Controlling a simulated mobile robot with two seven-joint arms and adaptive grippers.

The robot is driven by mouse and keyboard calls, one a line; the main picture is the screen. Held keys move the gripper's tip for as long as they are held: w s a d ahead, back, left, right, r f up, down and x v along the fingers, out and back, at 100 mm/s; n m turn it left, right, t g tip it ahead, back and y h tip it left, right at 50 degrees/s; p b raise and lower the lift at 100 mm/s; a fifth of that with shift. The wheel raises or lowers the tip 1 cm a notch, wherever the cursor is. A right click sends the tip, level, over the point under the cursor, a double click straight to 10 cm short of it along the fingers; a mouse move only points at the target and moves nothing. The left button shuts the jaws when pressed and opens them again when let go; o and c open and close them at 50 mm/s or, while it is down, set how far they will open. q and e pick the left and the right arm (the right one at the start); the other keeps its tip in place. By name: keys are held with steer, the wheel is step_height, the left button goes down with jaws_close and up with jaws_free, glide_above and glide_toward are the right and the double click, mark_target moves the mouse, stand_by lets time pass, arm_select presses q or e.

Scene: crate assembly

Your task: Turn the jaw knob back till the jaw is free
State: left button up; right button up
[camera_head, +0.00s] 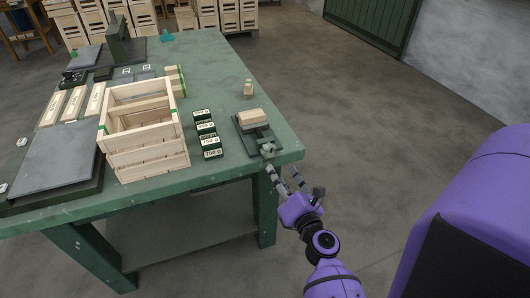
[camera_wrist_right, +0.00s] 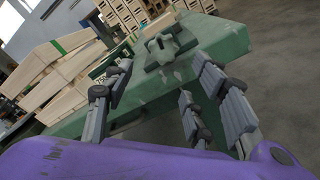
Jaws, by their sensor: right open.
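The jaw knob (camera_head: 267,149) is a small grey-green part at the front end of a dark clamp (camera_head: 245,137) near the table's right corner. Pale wooden pieces (camera_head: 252,117) lie on the clamp. My right gripper (camera_head: 282,170) is open and empty, just off the table's front edge, with its fingers pointing up toward the knob and apart from it. In the right wrist view, the spread fingers of the right gripper (camera_wrist_right: 165,95) frame the table edge, and the clamp (camera_wrist_right: 167,45) shows beyond them. My left gripper is not in view.
The green table (camera_head: 225,178) holds a wooden crate (camera_head: 145,160) left of the clamp. Several dark labelled weight blocks (camera_head: 211,148) stand between them. A small wooden piece (camera_head: 248,89) stands behind the clamp. The floor right of the table is clear.

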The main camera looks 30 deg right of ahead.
mark_target(269, 154)
steer(key=shift+m, duration=0.6)
steer(key=x, duration=0.8)
steer(key=shift+d+r, duration=0.1)
steer(key=shift+r, duration=0.1)
steer(key=c, duration=1.1)
